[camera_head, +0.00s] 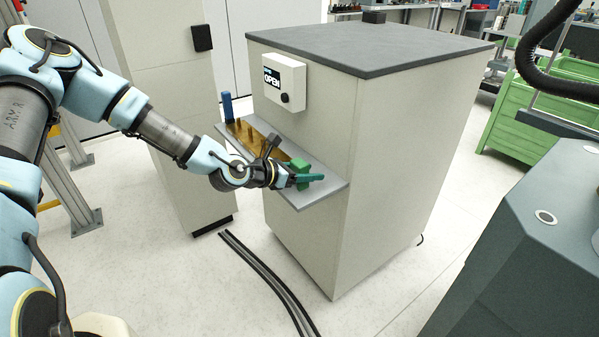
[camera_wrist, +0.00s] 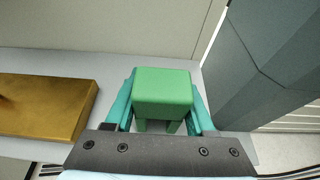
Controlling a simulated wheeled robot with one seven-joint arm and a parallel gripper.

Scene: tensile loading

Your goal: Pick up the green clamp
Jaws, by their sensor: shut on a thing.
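The green clamp (camera_wrist: 162,92) is a blocky green piece with legs below its top. In the wrist view it sits between the two teal fingers of my gripper (camera_wrist: 160,108), which are shut on it from both sides. In the head view the clamp (camera_head: 299,165) is at the right end of the grey shelf (camera_head: 322,190) on the cabinet's front. My gripper (camera_head: 306,179) reaches it from the left, and its fingers partly hide the clamp. I cannot tell whether the clamp touches the shelf.
A brass-coloured block (camera_wrist: 42,106) lies on the shelf left of the clamp. A blue post (camera_head: 227,107) stands at the shelf's far left end. The cabinet (camera_head: 400,150) rises behind the shelf, with an OPEN display box (camera_head: 284,82). Cables (camera_head: 270,280) cross the floor.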

